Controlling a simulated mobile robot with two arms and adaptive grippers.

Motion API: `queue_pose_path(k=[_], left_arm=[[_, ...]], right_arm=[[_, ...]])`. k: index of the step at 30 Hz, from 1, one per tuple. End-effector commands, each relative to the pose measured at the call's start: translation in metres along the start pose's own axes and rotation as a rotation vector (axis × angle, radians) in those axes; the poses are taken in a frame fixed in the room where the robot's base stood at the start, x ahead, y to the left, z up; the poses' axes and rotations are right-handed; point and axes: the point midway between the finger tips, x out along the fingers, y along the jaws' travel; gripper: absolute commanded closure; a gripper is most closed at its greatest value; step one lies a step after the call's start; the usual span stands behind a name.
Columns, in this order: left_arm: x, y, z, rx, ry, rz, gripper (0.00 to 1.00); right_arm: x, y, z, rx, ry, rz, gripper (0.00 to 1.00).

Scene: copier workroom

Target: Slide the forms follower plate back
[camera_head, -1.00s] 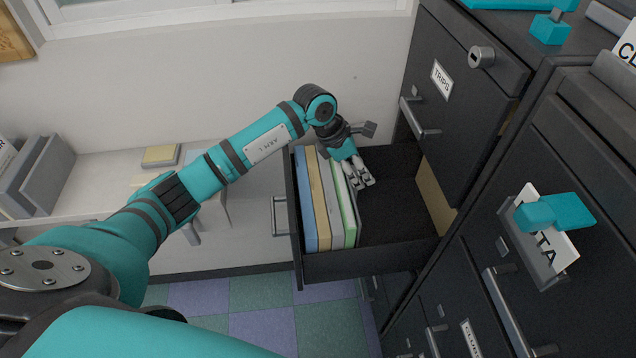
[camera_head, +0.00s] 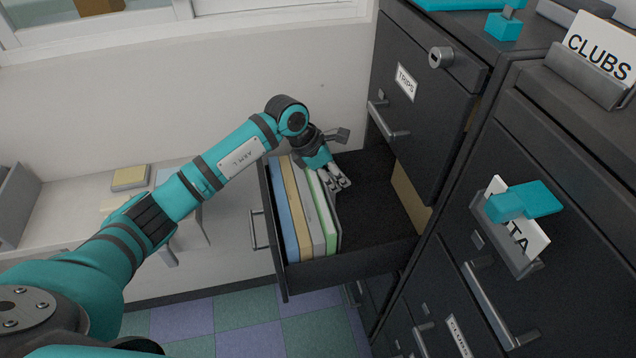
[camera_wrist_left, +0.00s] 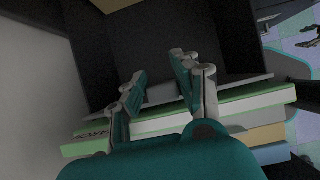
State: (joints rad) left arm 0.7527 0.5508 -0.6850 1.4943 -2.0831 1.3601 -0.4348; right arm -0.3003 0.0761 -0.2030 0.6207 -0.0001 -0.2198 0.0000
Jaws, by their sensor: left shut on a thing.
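The forms follower plate (camera_wrist_left: 165,93) is a thin grey plate standing across the drawer, beside the green folder, in the left wrist view. In the head view only a thin edge may show, and my fingers partly hide it. My left gripper (camera_head: 338,183) reaches down into the open drawer (camera_head: 350,266) at the right end of the folders. The upright folders (camera_head: 304,215) are blue, tan, grey and green, packed at the drawer's front.
The drawer's rear part (camera_head: 375,205) is empty and dark. The TRIPS drawer (camera_head: 425,85) above is shut, close to my left wrist. A teal item with a card (camera_head: 525,200) sticks out from the right cabinet. A low shelf (camera_head: 75,215) runs along the wall at left.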

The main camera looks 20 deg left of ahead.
Motion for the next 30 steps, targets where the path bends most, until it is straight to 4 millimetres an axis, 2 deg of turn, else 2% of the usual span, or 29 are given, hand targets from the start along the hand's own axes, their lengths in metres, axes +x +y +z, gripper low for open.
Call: queue_pose_path(k=[15, 30], left_arm=[[0.015, 0.001, 0.028, 0.002, -0.004, 0.003, 0.99], [0.016, 0.001, 0.032, 0.001, -0.003, 0.003, 0.99]], right_arm=[[0.015, 0.006, 0.003, 0.002, -0.002, 0.008, 0.46], [0.016, 0.006, 0.003, 0.002, -0.003, 0.007, 0.46]])
